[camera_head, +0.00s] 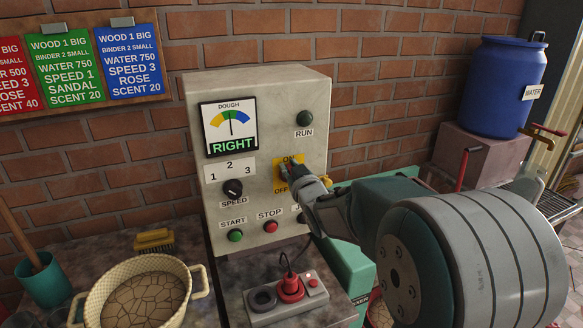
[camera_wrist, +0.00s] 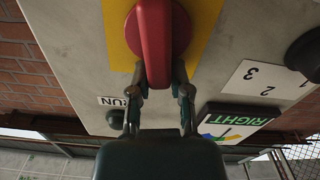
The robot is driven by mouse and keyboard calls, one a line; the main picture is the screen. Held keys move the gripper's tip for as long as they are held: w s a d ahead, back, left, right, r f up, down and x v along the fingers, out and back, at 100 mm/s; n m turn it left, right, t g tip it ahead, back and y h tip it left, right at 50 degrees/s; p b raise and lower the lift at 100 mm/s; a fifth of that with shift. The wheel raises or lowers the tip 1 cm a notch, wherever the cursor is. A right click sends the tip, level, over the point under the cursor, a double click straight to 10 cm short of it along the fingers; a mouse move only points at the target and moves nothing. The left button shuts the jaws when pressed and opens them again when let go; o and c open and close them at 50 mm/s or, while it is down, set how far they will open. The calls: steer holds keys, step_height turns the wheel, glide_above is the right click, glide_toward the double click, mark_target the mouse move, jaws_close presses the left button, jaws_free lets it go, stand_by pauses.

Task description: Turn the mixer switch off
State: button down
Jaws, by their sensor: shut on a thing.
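The grey control box (camera_head: 262,85) stands against the brick wall and carries a yellow plate (camera_head: 279,187) marked ON at the top and OFF at the bottom. My gripper (camera_head: 290,172) is at this plate and hides most of the switch in the head view. In the wrist view, which is upside down, the red switch (camera_wrist: 152,40) sits on the yellow plate (camera_wrist: 203,22). Its handle points toward the RUN side, the upper, ON end. My gripper (camera_wrist: 160,88) has one finger on each side of the handle tip and is shut on it.
The box also has a green-lettered RIGHT dial (camera_head: 231,128), a black speed knob (camera_head: 233,188), a dark RUN lamp (camera_head: 304,118), a green start button (camera_head: 235,235) and a red stop button (camera_head: 271,227).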

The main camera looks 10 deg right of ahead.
mark_target(279, 177)
steer(key=n, duration=0.2)
steer(key=a+f+n, duration=0.1)
steer(key=n, duration=0.2)
steer(key=f+n, duration=0.1)
steer(key=n, duration=0.2)
steer(key=shift+s+a+f, duration=0.1)
steer(key=shift+s+a, duration=0.05)
steer(key=shift+a, duration=0.25)
steer(key=n, duration=0.2)
steer(key=f+n, duration=0.1)
steer(key=n, duration=0.1)
steer(key=shift+a, duration=0.2)
steer(key=shift+f+n, duration=0.2)
steer(key=shift+n, duration=1.5)
